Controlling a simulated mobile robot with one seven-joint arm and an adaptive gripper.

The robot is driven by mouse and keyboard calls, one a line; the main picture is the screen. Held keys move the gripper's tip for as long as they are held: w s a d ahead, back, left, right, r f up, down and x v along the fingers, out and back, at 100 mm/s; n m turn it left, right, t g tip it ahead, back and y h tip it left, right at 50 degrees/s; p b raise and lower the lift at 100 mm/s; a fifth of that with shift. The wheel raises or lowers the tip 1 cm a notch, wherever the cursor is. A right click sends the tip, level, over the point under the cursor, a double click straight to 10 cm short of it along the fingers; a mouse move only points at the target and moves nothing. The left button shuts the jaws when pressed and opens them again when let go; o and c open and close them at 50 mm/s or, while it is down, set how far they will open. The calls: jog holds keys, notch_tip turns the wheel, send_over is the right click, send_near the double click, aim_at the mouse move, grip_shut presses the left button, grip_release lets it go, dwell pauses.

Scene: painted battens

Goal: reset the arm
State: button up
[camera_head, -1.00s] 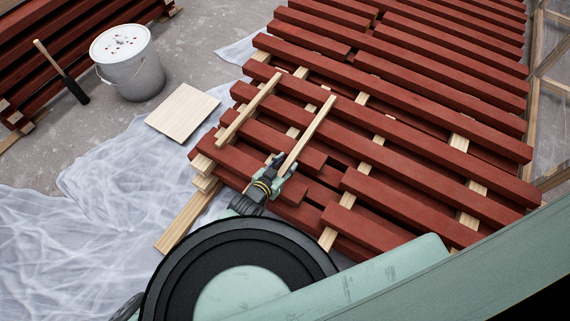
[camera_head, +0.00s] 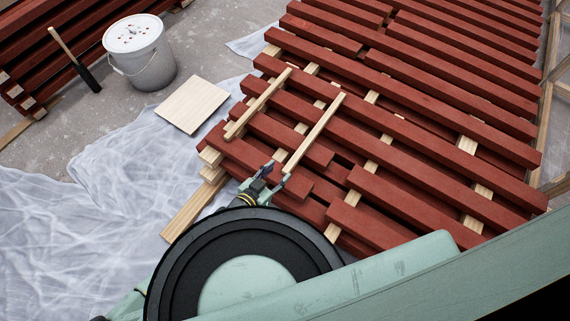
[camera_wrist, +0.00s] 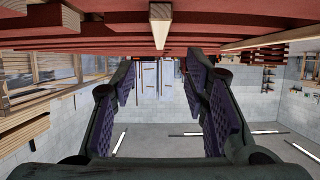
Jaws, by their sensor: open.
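My gripper (camera_head: 277,173) is above the front edge of the stack of red battens (camera_head: 420,150), near the end of a pale wooden strip (camera_head: 314,133). In the wrist view my gripper (camera_wrist: 165,75) has its two dark, purple-padded fingers wide apart with nothing between them. A pale strip end (camera_wrist: 160,20) shows above the fingers, under or beside the red battens (camera_wrist: 90,25). In the head view, part of my gripper is hidden behind my own arm.
A second pale strip (camera_head: 258,104) lies on the battens to the left. A white lidded bucket (camera_head: 140,55), a dark-ended brush or tool (camera_head: 88,78) and a square board (camera_head: 193,104) are at the upper left. Crumpled plastic sheeting (camera_head: 120,180) covers the left floor.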

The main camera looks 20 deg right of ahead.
jog(key=shift+v, duration=1.05)
